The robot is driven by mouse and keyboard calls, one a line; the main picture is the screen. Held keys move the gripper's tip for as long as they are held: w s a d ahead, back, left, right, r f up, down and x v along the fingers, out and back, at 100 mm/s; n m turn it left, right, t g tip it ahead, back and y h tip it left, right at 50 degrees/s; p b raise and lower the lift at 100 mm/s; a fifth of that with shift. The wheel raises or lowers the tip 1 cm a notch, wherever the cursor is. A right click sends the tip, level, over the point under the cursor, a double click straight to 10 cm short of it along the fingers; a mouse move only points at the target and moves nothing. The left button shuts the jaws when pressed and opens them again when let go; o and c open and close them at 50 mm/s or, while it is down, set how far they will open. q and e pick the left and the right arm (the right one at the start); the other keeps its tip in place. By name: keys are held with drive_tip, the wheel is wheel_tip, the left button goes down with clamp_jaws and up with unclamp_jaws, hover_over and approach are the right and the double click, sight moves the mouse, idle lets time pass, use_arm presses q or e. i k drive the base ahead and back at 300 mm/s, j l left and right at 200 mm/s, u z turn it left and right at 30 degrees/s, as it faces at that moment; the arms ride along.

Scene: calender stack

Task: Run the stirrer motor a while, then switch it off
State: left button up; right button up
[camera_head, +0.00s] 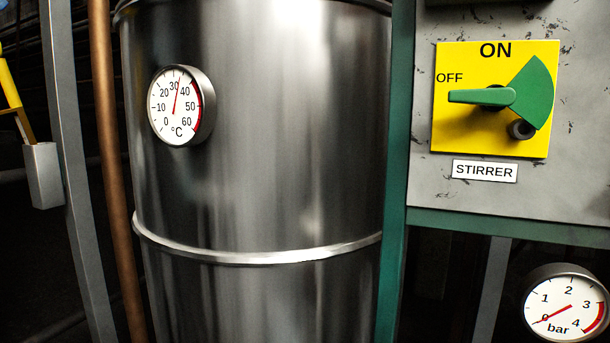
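The stirrer switch (482,97) is a green rotary handle on a yellow plate (450,135), on a grey panel at the upper right. Its narrow lever points left, just below the word OFF; the wide fan-shaped end is at the right. ON is printed at the plate's top. A white label (485,171) below reads STIRRER. The steel vessel (290,150) fills the middle; its inside and the motor cannot be seen. Neither of my grippers is in view.
A round thermometer (175,106) on the vessel reads slightly above 30 °C. A pressure gauge (565,306) at the lower right reads about 0 bar. A green post (398,170) stands between vessel and panel. A copper pipe (107,130) and grey post (70,150) stand left.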

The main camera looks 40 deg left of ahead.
sight(530, 94)
drive_tip(key=k, duration=1.1)
